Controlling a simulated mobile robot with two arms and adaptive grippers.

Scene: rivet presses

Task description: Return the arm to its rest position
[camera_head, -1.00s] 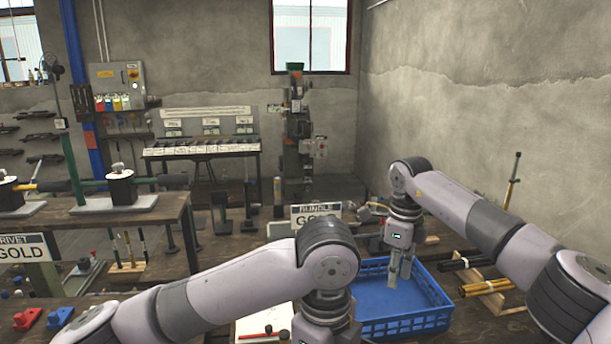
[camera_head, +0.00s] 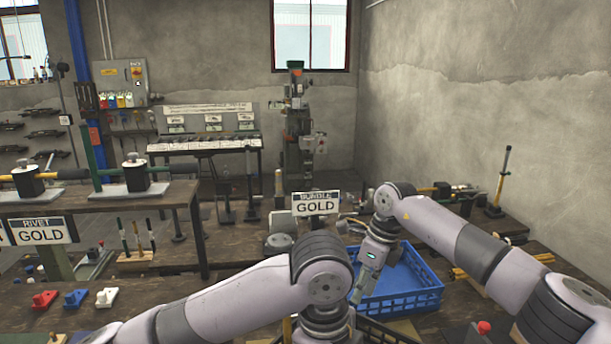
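My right gripper (camera_head: 359,288) hangs from my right arm at the left part of the blue crate (camera_head: 412,303), pointing down and a little left. Its fingers look thin and seen nearly edge-on, so I cannot tell whether they are open or shut. I see nothing held in it. My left arm (camera_head: 240,285) reaches in from the lower left and bends down at its wrist (camera_head: 325,318). The fingers of my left gripper are out of view below the bottom edge.
A "BUNDLE GOLD" sign (camera_head: 316,203) stands behind the crate. A "RIVET GOLD" sign (camera_head: 42,231) is at the left. Red (camera_head: 45,299), blue (camera_head: 76,297) and white (camera_head: 106,296) pieces lie at the lower left. Dark and yellow rods lie right of the crate.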

